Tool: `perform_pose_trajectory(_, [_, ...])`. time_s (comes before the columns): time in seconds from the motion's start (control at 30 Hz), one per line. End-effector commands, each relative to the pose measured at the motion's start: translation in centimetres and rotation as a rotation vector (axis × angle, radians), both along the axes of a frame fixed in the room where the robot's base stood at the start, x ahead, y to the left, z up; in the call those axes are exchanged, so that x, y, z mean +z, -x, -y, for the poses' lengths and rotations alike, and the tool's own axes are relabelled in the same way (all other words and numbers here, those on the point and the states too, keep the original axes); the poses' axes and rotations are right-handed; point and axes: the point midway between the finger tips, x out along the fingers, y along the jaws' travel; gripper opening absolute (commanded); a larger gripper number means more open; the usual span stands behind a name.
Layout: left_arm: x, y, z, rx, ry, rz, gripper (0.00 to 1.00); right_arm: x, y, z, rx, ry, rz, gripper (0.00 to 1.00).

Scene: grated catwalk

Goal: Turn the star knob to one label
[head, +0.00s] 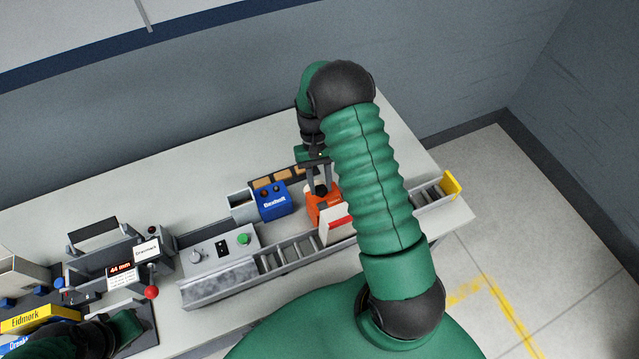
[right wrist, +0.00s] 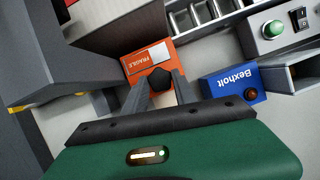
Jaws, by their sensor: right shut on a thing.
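A dark, many-sided knob (right wrist: 160,80), which looks like the star knob, sits on an orange box (right wrist: 146,60) with a white label and the word FRAGILE. My right gripper (right wrist: 160,88) is shut on this knob, one finger on each side. In the head view my right gripper (head: 319,188) reaches down onto the orange box (head: 325,205), and my arm hides part of the area. The knob's pointing direction cannot be told. My left gripper (head: 118,332) is at the lower left, partly cut off; its fingers cannot be made out.
A blue Bexholt box (head: 272,202) stands just left of the orange box. A grey roller conveyor (head: 290,255) runs in front, beside a panel with a green button (head: 243,239). A machine with a red ball lever (head: 151,292) stands further left. The back of the table is clear.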

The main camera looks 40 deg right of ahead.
Motion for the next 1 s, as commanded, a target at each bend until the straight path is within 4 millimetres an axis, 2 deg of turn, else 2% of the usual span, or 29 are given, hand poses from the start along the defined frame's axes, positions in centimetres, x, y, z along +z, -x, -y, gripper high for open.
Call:
perform_pose_trajectory(0.4, [-0.06,0.01,0.00,0.000,0.000,0.000,0.36,0.23,-0.29,0.40,-0.203,0.005,0.013,0.00])
perform_pose_trajectory(0.97, [-0.06,0.01,0.00,0.000,0.000,0.000,0.36,0.24,-0.34,0.40,-0.233,0.006,0.015,0.00])
perform_pose_trajectory(1.0, [-0.06,0.01,0.00,0.000,0.000,0.000,0.36,0.24,-0.33,0.40,-0.233,0.006,0.015,0.36])
